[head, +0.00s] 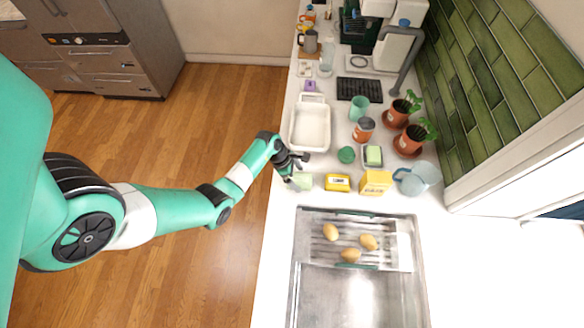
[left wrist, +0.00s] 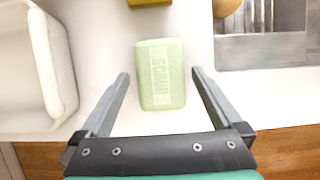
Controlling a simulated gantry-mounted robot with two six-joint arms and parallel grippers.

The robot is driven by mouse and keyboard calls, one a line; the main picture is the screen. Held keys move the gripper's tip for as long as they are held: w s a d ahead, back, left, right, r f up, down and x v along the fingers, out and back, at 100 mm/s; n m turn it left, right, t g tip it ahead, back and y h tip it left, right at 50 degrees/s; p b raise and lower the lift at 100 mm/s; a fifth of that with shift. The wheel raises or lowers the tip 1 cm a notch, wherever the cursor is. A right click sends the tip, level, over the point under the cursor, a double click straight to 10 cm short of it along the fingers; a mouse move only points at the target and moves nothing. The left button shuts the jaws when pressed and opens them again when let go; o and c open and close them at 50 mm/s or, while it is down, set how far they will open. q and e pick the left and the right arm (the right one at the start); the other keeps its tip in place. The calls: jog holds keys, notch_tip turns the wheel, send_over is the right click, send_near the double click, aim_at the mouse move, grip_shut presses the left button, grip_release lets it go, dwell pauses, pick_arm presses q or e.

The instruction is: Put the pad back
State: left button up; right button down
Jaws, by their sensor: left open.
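A pale green pad (left wrist: 160,92) with the word SCRUB lies flat on the white counter in the left wrist view. In the head view this pad (head: 304,182) is near the counter's left edge, partly behind my gripper. My left gripper (head: 296,169) is open above the counter beside the pad. In the left wrist view its two fingers (left wrist: 160,74) stand on either side of the pad, with gaps between. A small dish (head: 373,163) farther right holds a yellow-green sponge (head: 373,154). My right gripper is not in view.
A white tub (head: 311,127) stands just beyond the pad. A yellow packet (head: 338,183), a yellow box (head: 375,182) and a clear pitcher (head: 420,177) stand to the right. A green round scrubber (head: 346,155) lies near the dish. The sink (head: 345,300) with several potatoes is nearer.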

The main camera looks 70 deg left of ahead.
pick_arm(q)
jog(key=p+v, duration=0.2)
jog(key=v, duration=0.8)
jog(key=shift+p, duration=0.3)
jog(key=shift+r, duration=0.2)
